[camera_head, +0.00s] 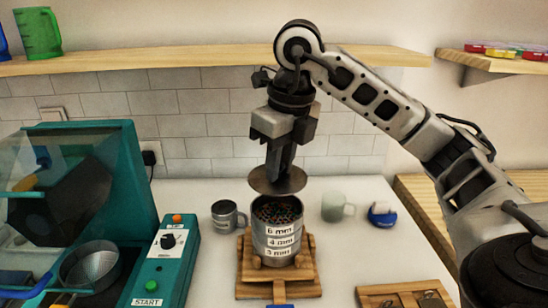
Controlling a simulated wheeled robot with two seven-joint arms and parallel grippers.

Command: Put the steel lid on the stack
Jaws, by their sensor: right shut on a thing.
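The steel lid (262,184) is a round, flat metal disc. My right gripper (277,168) points down and is shut on it from above. The stack (276,243) is a steel cylinder of sieves with labels reading 6 mm, 4 mm and 3 mm. It stands on a wooden base (247,290). Its top is open and shows dark and coloured beads (276,211) inside. The lid hangs just above the stack's rim, apart from it, roughly centred and slightly tilted. My left gripper does not show.
A teal machine (140,175) with a control box (170,262) stands on the left. A steel mug (228,216) is left of the stack. A wooden board (375,291) lies front right.

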